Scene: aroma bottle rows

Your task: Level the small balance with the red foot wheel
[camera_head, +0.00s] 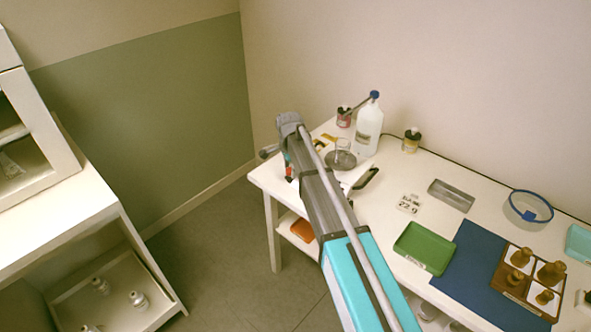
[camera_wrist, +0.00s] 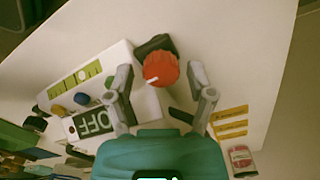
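In the wrist view the red foot wheel (camera_wrist: 161,68) has a white mark on its rim and sits by a dark block at the edge of the white balance (camera_wrist: 118,58). My gripper (camera_wrist: 160,82) is open, with one finger on each side of the wheel; gaps show between fingers and wheel. The balance carries a yellow-green level strip (camera_wrist: 76,80), a display reading OFF (camera_wrist: 95,122), a blue knob (camera_wrist: 82,98) and a yellow knob (camera_wrist: 57,110). In the head view my arm hides most of the balance; a bit of red (camera_head: 288,170) shows beside the arm.
A white bottle (camera_head: 368,132), a red-labelled jar (camera_head: 344,118) and a yellow-labelled jar (camera_head: 411,142) stand behind. A green tray (camera_head: 425,248), a grey tray (camera_head: 451,195) and a blue mat (camera_head: 468,272) lie right. Yellow strips (camera_wrist: 230,122) lie near my right finger.

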